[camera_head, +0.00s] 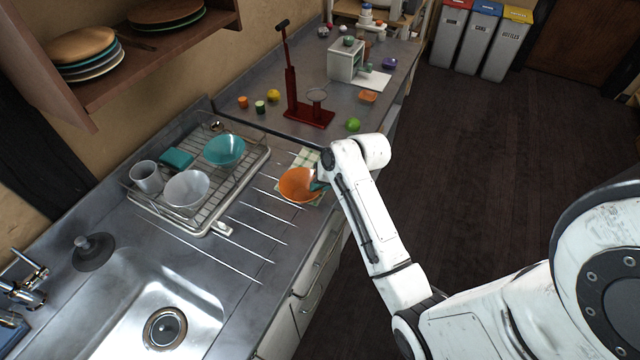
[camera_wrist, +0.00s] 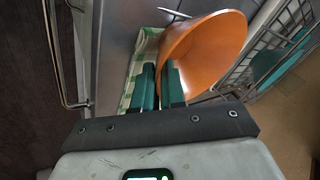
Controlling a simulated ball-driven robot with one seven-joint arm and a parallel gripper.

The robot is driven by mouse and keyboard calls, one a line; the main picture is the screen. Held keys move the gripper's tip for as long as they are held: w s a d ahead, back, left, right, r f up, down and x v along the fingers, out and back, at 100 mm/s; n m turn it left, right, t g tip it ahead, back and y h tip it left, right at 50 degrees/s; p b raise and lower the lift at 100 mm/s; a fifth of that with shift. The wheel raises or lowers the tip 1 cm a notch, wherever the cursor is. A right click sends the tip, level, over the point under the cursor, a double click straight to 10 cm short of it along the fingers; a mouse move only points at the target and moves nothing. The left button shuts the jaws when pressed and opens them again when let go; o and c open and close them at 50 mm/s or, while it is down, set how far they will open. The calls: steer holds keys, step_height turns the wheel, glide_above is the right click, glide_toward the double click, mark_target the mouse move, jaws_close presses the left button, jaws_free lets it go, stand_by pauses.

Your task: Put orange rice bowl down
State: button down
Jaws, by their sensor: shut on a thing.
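The orange rice bowl (camera_head: 297,185) is at the right end of the ribbed drainboard, over or on a green-and-white checked cloth (camera_head: 308,158). In the wrist view the bowl (camera_wrist: 207,50) appears tilted, with its rim between the green fingers of my gripper (camera_wrist: 160,85). My gripper is shut on the bowl's rim. The checked cloth also shows in the wrist view (camera_wrist: 133,85), beside and behind the fingers. In the head view the fingertips are mostly hidden by my wrist. I cannot tell whether the bowl touches the cloth.
A dish rack (camera_head: 232,185) left of the bowl holds a teal bowl (camera_head: 224,149), a white bowl (camera_head: 187,190) and a mug (camera_head: 146,176). The sink (camera_head: 150,310) lies at front left.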

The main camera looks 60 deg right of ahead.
steer(key=shift+f, duration=0.25)
steer(key=shift+s+a+f, duration=0.1)
steer(key=shift+s+f, duration=0.1)
steer(key=shift+f, duration=0.35)
steer(key=c, duration=1.2)
jaws_free()
